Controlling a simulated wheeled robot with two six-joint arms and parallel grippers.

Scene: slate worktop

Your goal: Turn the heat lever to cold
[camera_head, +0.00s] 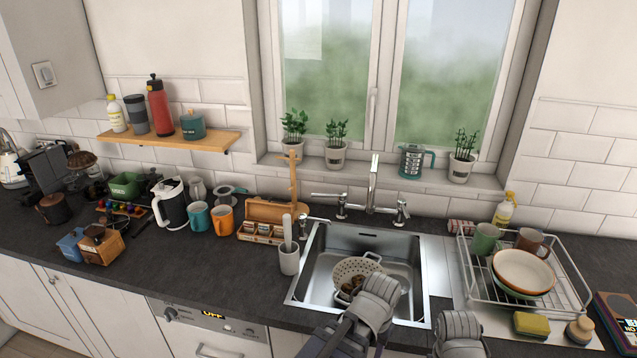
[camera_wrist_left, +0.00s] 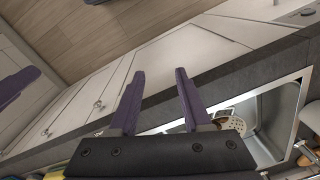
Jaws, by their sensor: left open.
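The chrome tap (camera_head: 372,185) stands behind the sink (camera_head: 330,240), with its spout upright in the middle. A long lever (camera_head: 325,196) points left from the tap's left post, and a shorter handle (camera_head: 402,210) is on its right post. I cannot tell which one is the heat lever or see any hot or cold marks. My left gripper (camera_wrist_left: 159,76) has its two purple fingers spread apart with nothing between them; my left arm shows over the sink's front right part in the head view, apart from the tap. My right arm's end (camera_head: 460,328) is low at the front edge, its fingers hidden.
A colander (camera_head: 355,272) with brown pieces sits in the sink. A grey cup (camera_head: 289,260) with a tool stands left of it. A dish rack (camera_head: 470,275) with plates and mugs is at the right. A wooden mug stand (camera_head: 292,180) rises left of the tap.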

